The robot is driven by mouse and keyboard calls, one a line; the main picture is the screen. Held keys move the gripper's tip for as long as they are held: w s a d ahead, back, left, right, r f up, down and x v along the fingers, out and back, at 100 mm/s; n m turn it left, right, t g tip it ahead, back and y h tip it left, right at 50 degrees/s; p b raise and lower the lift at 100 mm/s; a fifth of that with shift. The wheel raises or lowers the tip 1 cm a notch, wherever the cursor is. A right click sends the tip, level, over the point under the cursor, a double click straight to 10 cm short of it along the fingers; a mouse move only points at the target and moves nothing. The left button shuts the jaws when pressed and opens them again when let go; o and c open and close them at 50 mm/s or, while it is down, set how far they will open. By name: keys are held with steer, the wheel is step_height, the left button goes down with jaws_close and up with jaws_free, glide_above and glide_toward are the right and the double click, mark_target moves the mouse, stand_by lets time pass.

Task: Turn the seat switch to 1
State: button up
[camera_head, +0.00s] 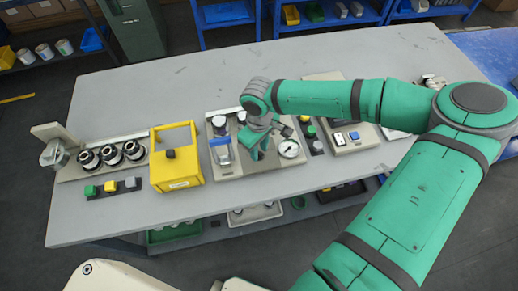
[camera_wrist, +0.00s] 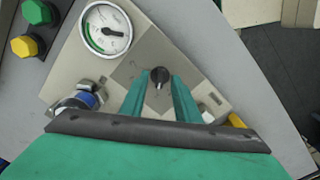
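A small black knob with a light pointer mark (camera_wrist: 159,77), which looks like the seat switch, sits on a darker square patch of a beige panel (camera_wrist: 70,75) in the wrist view. Its position labels are too small to read. My gripper (camera_wrist: 158,88) has its two green fingers apart, one on each side of the knob in the picture. A gap shows between the fingers, and I cannot tell whether either touches the knob. In the head view my gripper (camera_head: 257,152) points down over the panel (camera_head: 232,170) and hides the knob.
A round pressure gauge (camera_wrist: 107,28) and a blue-ringed fitting (camera_wrist: 82,98) are close to the knob. Green and yellow buttons (camera_wrist: 27,46) lie beyond. A yellow-framed box (camera_head: 178,172) and black cylindrical parts (camera_head: 111,154) stand left on the grey table (camera_head: 150,95); its back is clear.

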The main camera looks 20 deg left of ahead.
steer(key=shift+f, duration=0.3)
jaws_close()
steer(key=shift+n, duration=0.3)
steer(key=n, duration=0.3)
steer(key=shift+n, duration=1.6)
